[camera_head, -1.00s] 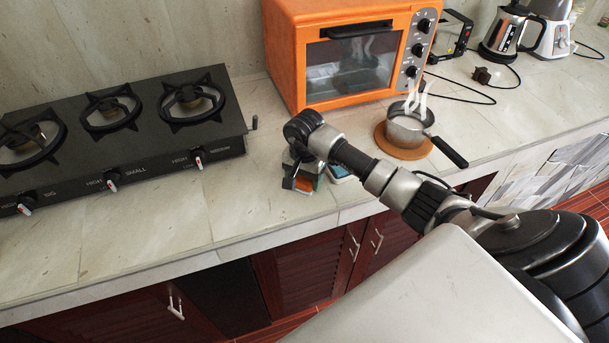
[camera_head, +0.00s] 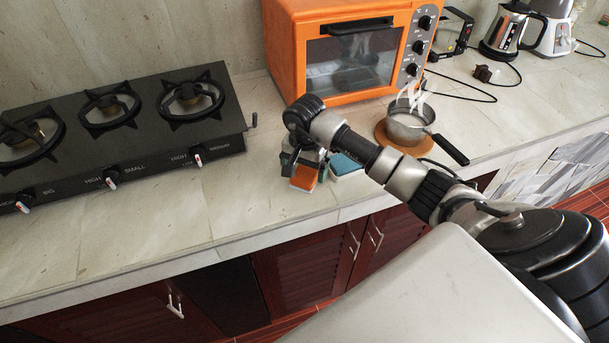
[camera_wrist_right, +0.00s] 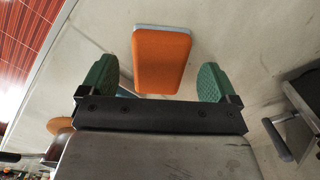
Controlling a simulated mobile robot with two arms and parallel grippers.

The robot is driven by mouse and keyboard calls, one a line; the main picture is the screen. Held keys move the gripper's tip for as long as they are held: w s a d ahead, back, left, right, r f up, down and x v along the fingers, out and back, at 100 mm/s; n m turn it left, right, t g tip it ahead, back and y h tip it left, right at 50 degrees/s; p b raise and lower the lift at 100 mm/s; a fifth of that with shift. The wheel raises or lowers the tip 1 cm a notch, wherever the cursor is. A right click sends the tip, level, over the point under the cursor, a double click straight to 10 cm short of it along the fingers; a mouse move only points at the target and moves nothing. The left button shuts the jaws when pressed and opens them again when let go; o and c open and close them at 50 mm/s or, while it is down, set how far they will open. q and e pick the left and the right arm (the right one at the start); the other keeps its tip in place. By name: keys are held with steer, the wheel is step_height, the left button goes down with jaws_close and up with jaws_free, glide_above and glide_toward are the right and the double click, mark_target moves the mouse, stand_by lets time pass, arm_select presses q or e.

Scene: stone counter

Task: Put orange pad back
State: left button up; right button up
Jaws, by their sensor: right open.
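The orange pad (camera_head: 304,179) is a small block with a pale underside. It rests on the counter between the stove and the pot. It also shows in the right wrist view (camera_wrist_right: 161,62), ahead of and between the green fingertips. My right gripper (camera_head: 298,168) is over the pad, partly hidden by its own wrist in the head view. It is open (camera_wrist_right: 158,80), one finger to each side of the pad, with a gap on both sides. A blue pad (camera_head: 345,165) lies just to the right of the orange one. My left gripper is not in view.
A black gas stove (camera_head: 125,130) stands at the left. An orange oven (camera_head: 340,55) is behind. A steaming pot (camera_head: 409,128) sits on a round orange-brown board (camera_head: 390,148) to the right. The counter's front edge is close by; bare counter lies front left.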

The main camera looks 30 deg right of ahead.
mark_target(305, 174)
step_height(305, 174, up, 9)
steer(key=b, duration=0.1)
steer(key=shift+b, duration=0.35)
